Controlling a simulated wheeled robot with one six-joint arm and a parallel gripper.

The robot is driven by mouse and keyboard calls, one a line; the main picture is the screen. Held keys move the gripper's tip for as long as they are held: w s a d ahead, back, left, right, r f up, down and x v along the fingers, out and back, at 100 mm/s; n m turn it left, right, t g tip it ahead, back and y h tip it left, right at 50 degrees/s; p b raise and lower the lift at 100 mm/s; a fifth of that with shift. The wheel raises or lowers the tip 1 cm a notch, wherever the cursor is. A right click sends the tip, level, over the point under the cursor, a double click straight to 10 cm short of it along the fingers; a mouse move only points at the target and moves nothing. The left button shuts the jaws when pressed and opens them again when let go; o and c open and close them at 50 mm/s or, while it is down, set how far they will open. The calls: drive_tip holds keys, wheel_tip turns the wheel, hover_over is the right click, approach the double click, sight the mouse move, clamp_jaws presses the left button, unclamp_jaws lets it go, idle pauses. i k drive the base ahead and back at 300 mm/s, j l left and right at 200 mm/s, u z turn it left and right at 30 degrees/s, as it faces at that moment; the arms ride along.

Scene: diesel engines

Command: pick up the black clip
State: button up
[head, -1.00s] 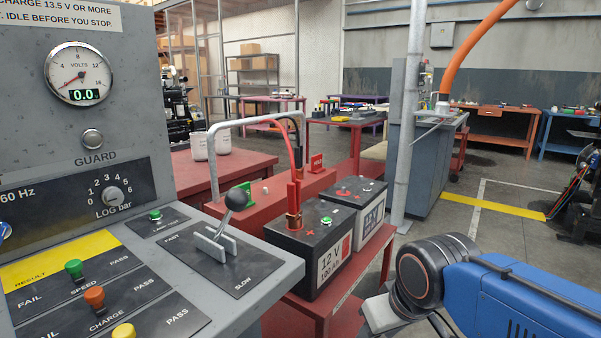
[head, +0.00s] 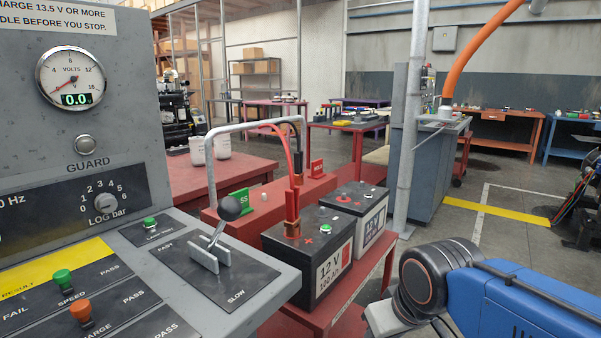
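The black clip (head: 298,162) hangs upright at the right end of a grey bent rail, with a black cable running up from it. The red clip (head: 292,215) stands on the front battery's terminal, with a red cable looping up to the rail. My gripper is out of view. Only my blue arm and its dark joint show at the lower right, apart from the batteries.
A grey console (head: 85,150) with lever and knobs fills the left side. A second battery (head: 352,205) stands behind the front one on a red stand (head: 345,305). A grey post (head: 408,140) rises behind. Open floor (head: 490,270) lies to the right.

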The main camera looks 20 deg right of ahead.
sight(299, 175)
drive_tip(key=i+l+u, duration=0.1)
drive_tip(key=l, duration=0.2)
drive_tip(key=i+l+u, duration=0.2)
drive_tip(key=l, duration=0.45)
drive_tip(key=i+l+u, duration=0.1)
drive_tip(key=i+l, duration=0.15)
drive_tip(key=l, duration=0.1)
